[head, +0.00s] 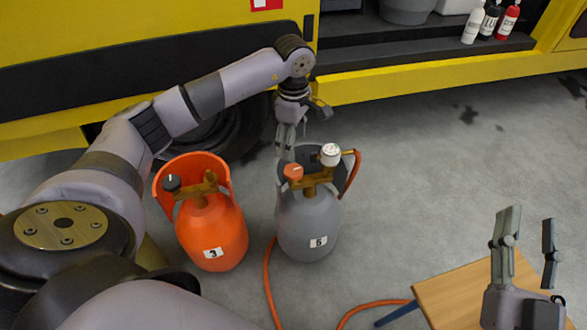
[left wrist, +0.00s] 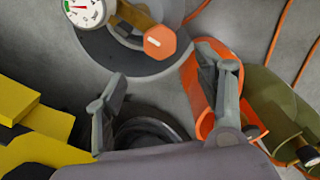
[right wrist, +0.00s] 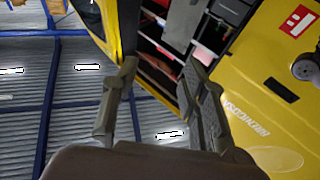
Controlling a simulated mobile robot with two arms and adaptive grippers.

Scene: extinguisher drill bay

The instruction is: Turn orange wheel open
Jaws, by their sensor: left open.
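The orange wheel (head: 292,171) sits on the valve of the grey cylinder (head: 305,220) labelled 5. In the left wrist view the orange wheel (left wrist: 159,42) is a hexagonal knob beyond the fingertips, apart from them. My left gripper (head: 288,145) is just behind and above the wheel in the head view. Its fingers (left wrist: 170,78) are spread with nothing between them. My right gripper (head: 528,228) is open and empty over the wooden table at the lower right. Its fingers (right wrist: 165,65) also show empty in the right wrist view.
An orange cylinder (head: 210,235) labelled 3, with a black wheel (head: 172,183), stands left of the grey one. A white gauge (head: 330,154) sits right of the orange wheel. An orange hose (head: 268,285) runs over the floor to the wooden table (head: 460,290). A yellow vehicle (head: 420,75) stands behind.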

